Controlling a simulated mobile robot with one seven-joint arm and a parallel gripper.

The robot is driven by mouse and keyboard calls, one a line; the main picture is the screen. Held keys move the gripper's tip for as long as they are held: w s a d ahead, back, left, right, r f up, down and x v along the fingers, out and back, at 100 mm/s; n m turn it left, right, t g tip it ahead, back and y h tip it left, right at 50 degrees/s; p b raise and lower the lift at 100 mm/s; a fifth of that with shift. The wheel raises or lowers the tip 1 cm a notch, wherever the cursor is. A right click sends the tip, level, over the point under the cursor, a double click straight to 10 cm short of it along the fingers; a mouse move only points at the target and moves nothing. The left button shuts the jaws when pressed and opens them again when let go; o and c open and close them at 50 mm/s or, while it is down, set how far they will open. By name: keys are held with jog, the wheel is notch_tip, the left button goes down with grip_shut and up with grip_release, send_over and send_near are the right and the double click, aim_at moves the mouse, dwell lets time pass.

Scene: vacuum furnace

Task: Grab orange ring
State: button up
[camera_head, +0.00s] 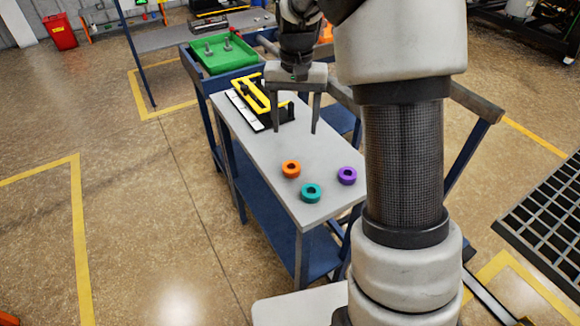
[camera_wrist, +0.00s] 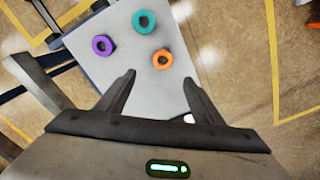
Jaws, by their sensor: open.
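The orange ring (camera_head: 291,169) lies flat on the grey tabletop of a blue cart, left of the purple ring and behind the teal ring in the head view. It also shows in the wrist view (camera_wrist: 162,59), beyond my fingertips and roughly between them. My gripper (camera_head: 295,130) is open and empty, pointing down above the table, farther back than the orange ring. In the wrist view my gripper (camera_wrist: 160,76) has its two fingers spread wide, and neither touches a ring.
A teal ring (camera_head: 311,193) and a purple ring (camera_head: 347,175) lie near the orange one. A black and yellow fixture (camera_head: 252,97) sits behind-left of my gripper. The tabletop (camera_head: 255,150) around the orange ring is otherwise clear.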

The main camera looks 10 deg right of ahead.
send_over(292, 161)
jog(key=s, duration=0.2)
notch_tip(292, 161, down, 9)
jog(key=shift+s+r+b, duration=0.1)
jog(key=shift+b, duration=0.2)
jog(key=shift+a+f, duration=0.15)
jog(key=shift+f, duration=1.2)
jog(key=shift+a+f, duration=0.15)
jog(key=shift+f, duration=1.2)
jog(key=c, duration=1.3)
jog(key=shift+r, duration=0.1)
